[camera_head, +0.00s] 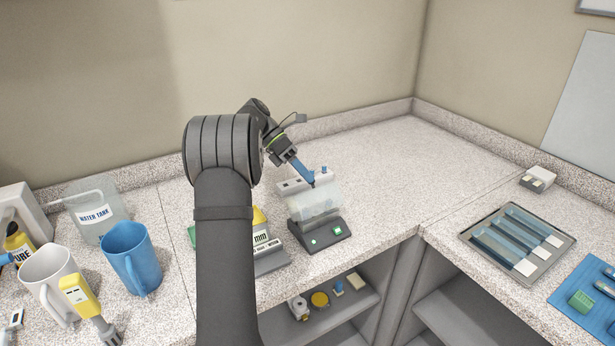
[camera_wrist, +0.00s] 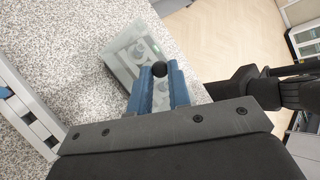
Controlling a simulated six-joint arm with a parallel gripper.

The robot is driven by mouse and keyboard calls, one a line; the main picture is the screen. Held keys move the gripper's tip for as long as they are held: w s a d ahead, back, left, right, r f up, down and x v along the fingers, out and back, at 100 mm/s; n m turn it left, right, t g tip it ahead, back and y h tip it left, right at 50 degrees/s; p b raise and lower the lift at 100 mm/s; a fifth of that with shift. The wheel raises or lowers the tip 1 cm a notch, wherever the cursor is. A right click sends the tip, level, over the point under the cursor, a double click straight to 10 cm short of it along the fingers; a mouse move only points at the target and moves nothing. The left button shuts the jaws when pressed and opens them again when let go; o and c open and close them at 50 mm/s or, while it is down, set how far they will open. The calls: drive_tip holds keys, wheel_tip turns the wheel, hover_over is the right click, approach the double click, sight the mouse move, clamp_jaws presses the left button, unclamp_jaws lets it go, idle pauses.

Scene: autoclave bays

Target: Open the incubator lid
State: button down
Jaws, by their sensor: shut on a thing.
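The incubator (camera_head: 327,238) is a small dark-based device with a green button, near the front edge of the counter. Its translucent lid (camera_head: 314,205) spans the middle of the device; I cannot tell whether it is fully down or slightly raised. In the wrist view the lid (camera_wrist: 122,46) is a pale see-through panel beyond my fingers. My gripper (camera_head: 311,182) has blue fingers and is at the lid's upper edge. In the wrist view my gripper (camera_wrist: 158,88) is shut on the lid's round black knob (camera_wrist: 159,69), which shows between the fingertips.
A device with a yellow top (camera_head: 268,255) stands close left of the incubator, partly behind my arm. A blue mug (camera_head: 131,258), a white mug (camera_head: 50,280) and a water tank (camera_head: 97,215) stand farther left. A metal tray (camera_head: 483,262) lies right.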

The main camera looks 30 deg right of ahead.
drive_tip(key=shift+w, duration=0.15)
idle(0.3)
drive_tip(key=c, duration=1.3)
unclamp_jaws()
drive_tip(key=shift+c, duration=0.2)
drive_tip(key=shift+r, duration=0.2)
drive_tip(key=s+d+r, duration=0.4)
drive_tip(key=s+r, duration=0.6)
drive_tip(key=s, duration=0.1)
drive_tip(key=shift+d+r, duration=0.2)
drive_tip(key=shift+r, duration=0.1)
